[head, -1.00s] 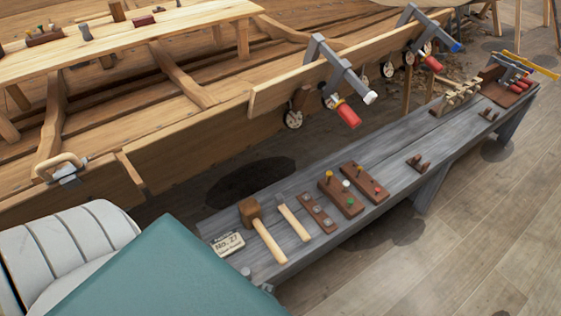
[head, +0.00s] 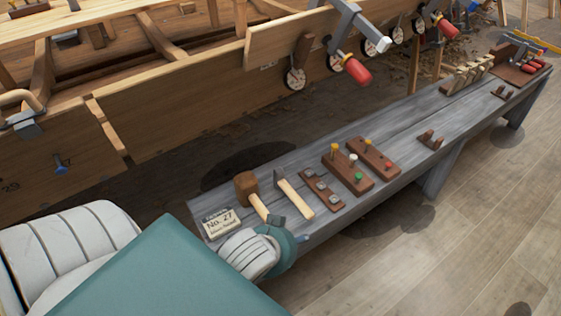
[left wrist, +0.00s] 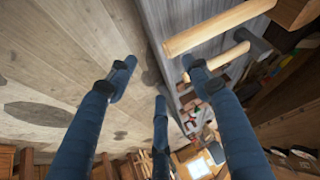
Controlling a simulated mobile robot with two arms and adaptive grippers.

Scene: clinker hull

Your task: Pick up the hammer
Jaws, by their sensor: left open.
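The hammer (head: 298,197) lies on the grey bench, its dark head away from me and its pale wooden handle toward the front edge. In the left wrist view the hammer's handle (left wrist: 217,61) shows beside and partly behind one fingertip; I cannot tell whether they touch. A wooden mallet (head: 246,186) lies to its left, its handle partly hidden by my left arm. My left gripper (left wrist: 158,78) is open and empty, its blue fingers spread at the bench's front edge. In the head view only a bit of it (head: 304,238) shows past the wrist. My right gripper is not in view.
The grey bench (head: 390,140) also carries a "No. 27" card (head: 222,224), brown blocks with coloured pegs (head: 347,173) and a rack (head: 467,75). A planked wooden hull (head: 190,110) with red-handled clamps (head: 357,70) stands behind. The floor at right is clear.

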